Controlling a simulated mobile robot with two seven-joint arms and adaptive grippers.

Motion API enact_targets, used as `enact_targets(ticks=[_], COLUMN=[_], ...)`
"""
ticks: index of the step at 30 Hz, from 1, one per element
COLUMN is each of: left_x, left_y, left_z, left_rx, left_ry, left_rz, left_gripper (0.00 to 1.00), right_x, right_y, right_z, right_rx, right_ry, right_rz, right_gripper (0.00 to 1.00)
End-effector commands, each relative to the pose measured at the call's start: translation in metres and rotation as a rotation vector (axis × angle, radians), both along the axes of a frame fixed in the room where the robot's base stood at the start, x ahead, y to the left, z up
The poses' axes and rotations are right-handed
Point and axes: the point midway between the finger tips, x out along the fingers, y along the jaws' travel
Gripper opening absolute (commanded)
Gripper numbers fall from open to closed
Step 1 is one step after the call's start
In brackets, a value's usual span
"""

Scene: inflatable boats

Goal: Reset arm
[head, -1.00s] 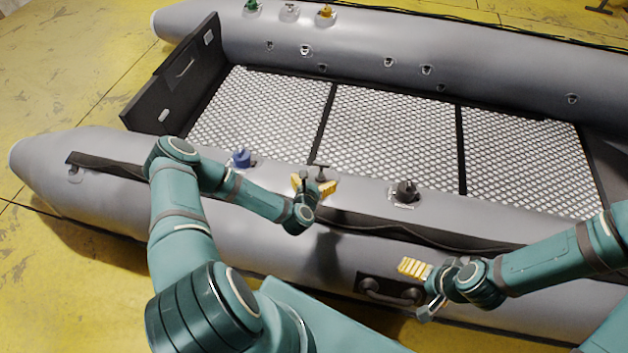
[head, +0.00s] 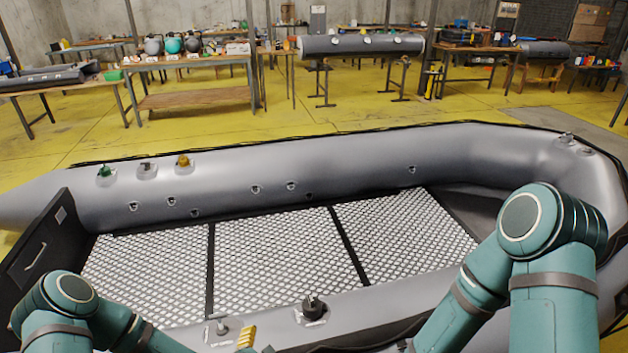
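The grey inflatable boat (head: 290,190) fills the middle of the head view. My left arm (head: 75,300) bends in from the lower left. A black valve (head: 313,306) sits further right on that tube. My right arm (head: 540,240) is bent high over the boat's right end. My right gripper is below the frame.
Green (head: 104,171), grey (head: 146,170) and orange (head: 183,162) valves stand on the far tube. A dark transom board (head: 40,245) is at the left. Workbenches (head: 190,99) and a grey tube on stands (head: 360,46) are at the back. Yellow floor (head: 300,105) lies open between.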

Motion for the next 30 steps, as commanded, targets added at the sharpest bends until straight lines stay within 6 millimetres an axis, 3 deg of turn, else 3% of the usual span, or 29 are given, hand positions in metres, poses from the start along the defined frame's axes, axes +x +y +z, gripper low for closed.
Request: enact_targets(ticks=[3, 6, 12, 15, 21, 30], left_x=[-0.028, -0.053, -0.103, -0.12, -0.137, -0.138], left_y=[-0.024, -0.037, -0.047, -0.048, -0.047, -0.048], left_z=[0.013, 0.023, 0.047, 0.056, 0.065, 0.065], left_rx=[0.222, 0.389, 0.637, 0.704, 0.753, 0.757], left_ry=[0.02, 0.023, -0.006, -0.027, -0.05, -0.053], left_rz=[-0.355, -0.647, -1.175, -1.358, -1.524, -1.533], left_gripper=[0.96, 0.96, 0.96, 0.96, 0.96, 0.96], right_x=[0.0, 0.0, 0.0, 0.0, 0.0, 0.0], right_y=[0.0, 0.0, 0.0, 0.0, 0.0, 0.0], right_z=[0.0, 0.0, 0.0, 0.0, 0.0, 0.0], right_rx=[0.0, 0.0, 0.0, 0.0, 0.0, 0.0], right_ry=[0.0, 0.0, 0.0, 0.0, 0.0, 0.0], right_rz=[0.0, 0.0, 0.0, 0.0, 0.0, 0.0], right_gripper=[0.96, 0.96, 0.96, 0.96, 0.96, 0.96])
